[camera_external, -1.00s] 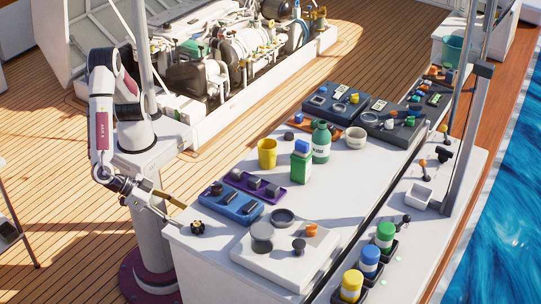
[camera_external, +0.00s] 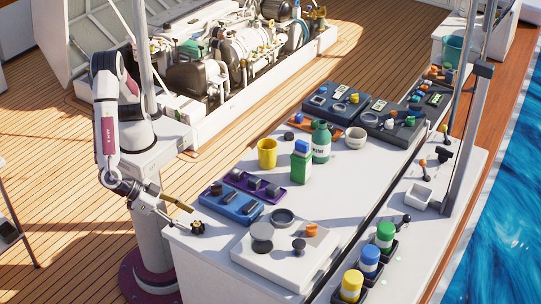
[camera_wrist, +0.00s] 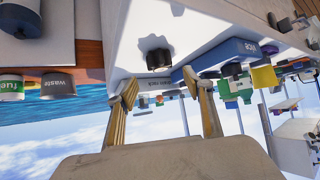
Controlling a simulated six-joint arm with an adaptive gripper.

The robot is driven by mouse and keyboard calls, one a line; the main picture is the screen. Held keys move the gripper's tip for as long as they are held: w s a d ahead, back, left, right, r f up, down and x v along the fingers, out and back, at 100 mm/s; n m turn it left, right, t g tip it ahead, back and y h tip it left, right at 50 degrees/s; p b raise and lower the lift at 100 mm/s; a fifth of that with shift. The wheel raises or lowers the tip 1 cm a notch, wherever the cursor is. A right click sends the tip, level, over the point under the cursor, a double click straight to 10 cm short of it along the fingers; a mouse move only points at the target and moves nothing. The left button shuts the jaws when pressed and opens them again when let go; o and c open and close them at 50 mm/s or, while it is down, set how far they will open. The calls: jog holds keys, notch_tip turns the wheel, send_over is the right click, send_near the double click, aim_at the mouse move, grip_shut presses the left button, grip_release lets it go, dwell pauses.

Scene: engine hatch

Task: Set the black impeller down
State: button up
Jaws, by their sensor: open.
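The black impeller (camera_external: 197,228) rests on the near left corner of the white bench top (camera_external: 215,258). In the wrist view the impeller (camera_wrist: 155,57) is a dark, lobed piece on the white surface, just beyond the fingertips. My gripper (camera_external: 181,213) is beside it at the bench's left edge, with its brass-coloured fingers spread. In the wrist view my gripper (camera_wrist: 160,88) is open and nothing is between its fingers. The impeller looks apart from both fingers.
A blue tray (camera_external: 232,203) with dark parts stands just behind the impeller, and a purple tray (camera_external: 255,187) beyond it. A white plate (camera_external: 278,262) with a grey disc and small knobs lies to the right. A yellow cup (camera_external: 267,153) and a green bottle (camera_external: 320,142) stand farther back.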

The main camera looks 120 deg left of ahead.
aim_at(197, 224)
jog(key=shift+s+f+x, duration=0.1)
jog(key=shift+x, duration=0.85)
jog(key=shift+s+f+x, duration=0.15)
jog(key=shift+x, duration=1.5)
jog(key=shift+c, duration=0.2)
jog(key=c, duration=1.2)
jog(key=shift+c, duration=0.2)
jog(key=shift+r, duration=0.1)
jog(key=shift+r, duration=4.9)
